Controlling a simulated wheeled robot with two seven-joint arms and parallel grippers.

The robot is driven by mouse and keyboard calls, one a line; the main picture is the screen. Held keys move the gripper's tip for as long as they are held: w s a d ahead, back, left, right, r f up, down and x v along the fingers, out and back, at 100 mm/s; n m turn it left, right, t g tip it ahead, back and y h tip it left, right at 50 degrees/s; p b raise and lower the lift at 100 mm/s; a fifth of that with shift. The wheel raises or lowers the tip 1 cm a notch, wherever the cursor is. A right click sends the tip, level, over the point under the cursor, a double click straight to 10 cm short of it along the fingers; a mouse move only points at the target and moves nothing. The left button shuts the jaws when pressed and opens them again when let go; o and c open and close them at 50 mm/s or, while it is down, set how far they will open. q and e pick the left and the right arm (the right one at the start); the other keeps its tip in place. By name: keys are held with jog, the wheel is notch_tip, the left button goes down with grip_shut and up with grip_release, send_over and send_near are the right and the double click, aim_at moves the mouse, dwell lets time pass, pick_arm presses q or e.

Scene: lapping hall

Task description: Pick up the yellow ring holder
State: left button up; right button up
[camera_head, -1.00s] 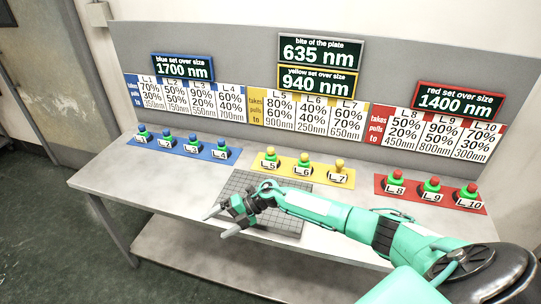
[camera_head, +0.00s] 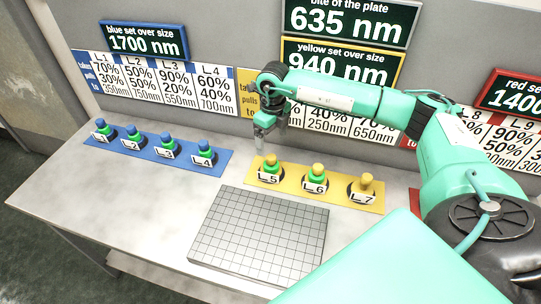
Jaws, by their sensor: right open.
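Three small knobbed holders stand on a yellow mat (camera_head: 333,193) at the middle back of the table. The holders labelled L5 (camera_head: 270,169) and L6 (camera_head: 316,179) have yellow tops over green bodies. The holder labelled L7 (camera_head: 363,190) is yellow from its top to its body. My right gripper (camera_head: 264,150) is open and empty, pointing down just above and behind L5, apart from it as far as I can tell. Its fingers overlap partly in this view. My left gripper is out of view.
A grey gridded plate (camera_head: 260,236) lies in front of the yellow mat. A blue mat (camera_head: 120,150) with several blue-topped holders is at the left. A sign panel stands behind; my right arm covers part of it. The table's front left is clear.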

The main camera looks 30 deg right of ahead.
jog(key=f, duration=0.2)
jog(key=f+p, duration=0.1)
jog(key=shift+d, duration=0.25)
send_over(271, 169)
jog(key=d, duration=0.1)
jog(key=f, duration=0.4)
jog(key=shift+w+d+f+p, duration=0.1)
jog(key=shift+w+d+p, duration=0.05)
jog(key=shift+w+p, duration=0.25)
jog(key=shift+f, duration=0.5)
jog(key=f, duration=0.1)
jog(key=f+p, duration=0.1)
jog(key=f, duration=0.1)
jog(key=f+p, duration=0.1)
jog(key=shift+a+f, duration=0.2)
jog(key=shift+a, duration=0.2)
jog(key=shift+f, duration=0.35)
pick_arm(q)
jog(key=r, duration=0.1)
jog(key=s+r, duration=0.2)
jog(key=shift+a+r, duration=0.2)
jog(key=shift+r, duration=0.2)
pick_arm(e)
jog(key=shift+c, duration=0.4)
jog(key=c, duration=1.1)
jog(key=shift+c, duration=0.3)
